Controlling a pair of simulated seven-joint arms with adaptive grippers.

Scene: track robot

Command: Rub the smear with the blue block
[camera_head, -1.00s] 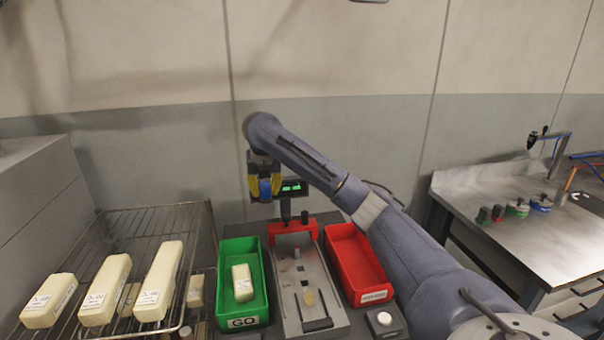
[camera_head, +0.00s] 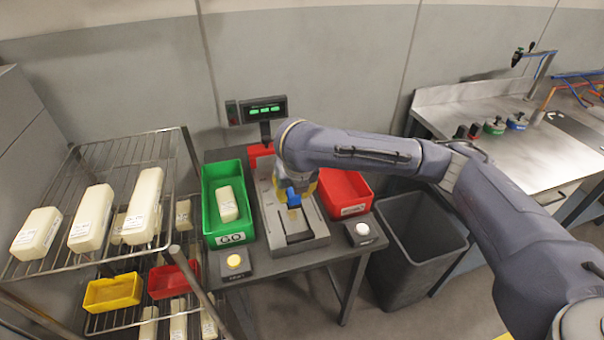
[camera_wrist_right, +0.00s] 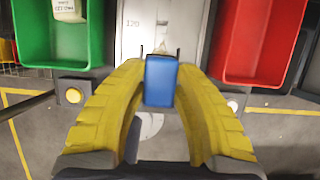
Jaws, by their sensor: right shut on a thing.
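My right gripper (camera_head: 297,188) has yellow fingers and is over the grey plate of the weighing station (camera_head: 291,238). It is shut on the blue block (camera_head: 293,198), which also shows between the fingers in the right wrist view (camera_wrist_right: 160,82). The block is low over the plate; I cannot tell whether it touches it. In the right wrist view a small tan patch, likely the smear (camera_wrist_right: 162,48), shows just past the block's top edge. My left gripper is not in view.
A green bin (camera_head: 208,204) holding a pale package stands left of the plate, and a red bin (camera_head: 358,190) stands right. A yellow button (camera_head: 234,261) and a white button (camera_head: 362,229) sit in front. A wire rack (camera_head: 60,263) is at left, a grey waste bin (camera_head: 413,250) at right.

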